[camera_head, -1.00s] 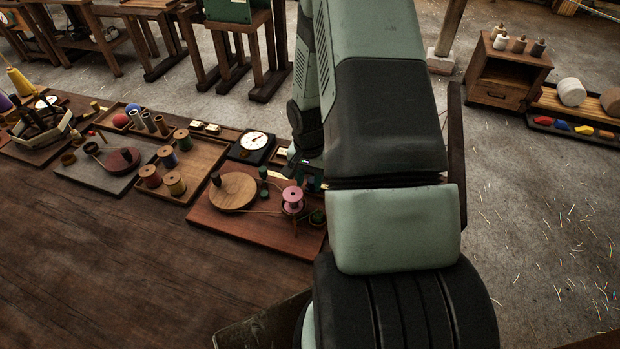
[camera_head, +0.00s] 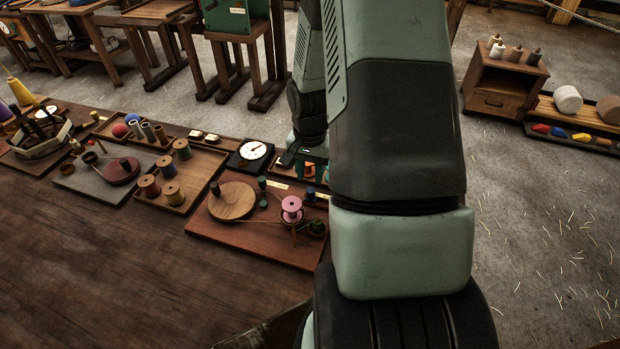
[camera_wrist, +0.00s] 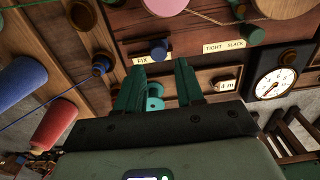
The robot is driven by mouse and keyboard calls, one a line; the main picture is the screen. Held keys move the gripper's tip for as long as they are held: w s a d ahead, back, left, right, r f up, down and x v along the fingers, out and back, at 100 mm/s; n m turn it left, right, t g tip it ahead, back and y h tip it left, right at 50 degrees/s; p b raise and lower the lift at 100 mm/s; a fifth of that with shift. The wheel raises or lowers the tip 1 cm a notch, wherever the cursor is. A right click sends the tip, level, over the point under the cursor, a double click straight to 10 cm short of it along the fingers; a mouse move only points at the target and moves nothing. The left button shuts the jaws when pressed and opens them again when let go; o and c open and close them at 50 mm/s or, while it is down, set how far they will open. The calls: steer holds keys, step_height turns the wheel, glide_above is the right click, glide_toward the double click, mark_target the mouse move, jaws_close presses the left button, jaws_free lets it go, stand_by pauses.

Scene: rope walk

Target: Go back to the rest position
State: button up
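My gripper (camera_head: 309,176) is above the far edge of the winding board (camera_head: 262,250), partly hidden behind my arm. In the wrist view my gripper (camera_wrist: 158,80) has its two teal fingers apart. A small teal piece (camera_wrist: 155,102) shows in the gap between them; whether it touches a finger I cannot tell, but neither finger is closed on it. The board carries a pink spool (camera_head: 291,208) and a round wooden disc (camera_head: 232,201). The wrist view shows a blue peg (camera_wrist: 159,48) and a green knob (camera_wrist: 250,35) beyond the fingertips.
A white dial (camera_head: 253,151) stands behind the board. A tray (camera_head: 206,178) with coloured spools is to its left. In the wrist view a blue spool (camera_wrist: 20,85) and a red spool (camera_wrist: 55,126) are at the left. The front of the bench (camera_head: 110,270) is clear.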

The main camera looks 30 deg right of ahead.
steer(key=shift+r, duration=0.3)
steer(key=s+a+r+n+t, duration=0.1)
steer(key=s+a+r+n, duration=0.3)
steer(key=r, duration=0.7)
steer(key=w+a+r+n+t, duration=0.15)
steer(key=a+r, duration=0.35)
steer(key=r, duration=0.7)
steer(key=s+a+r+n+t, duration=0.1)
steer(key=s+a+r+n, duration=0.1)
steer(key=s+r, duration=0.3)
steer(key=s+a+r+n+t, duration=0.2)
steer(key=s+r, duration=0.3)
steer(key=s, duration=0.6)
steer(key=shift+s+a+r, duration=0.15)
steer(key=shift+s+r, duration=0.05)
steer(key=shift+s, duration=0.1)
steer(key=shift+w, duration=0.1)
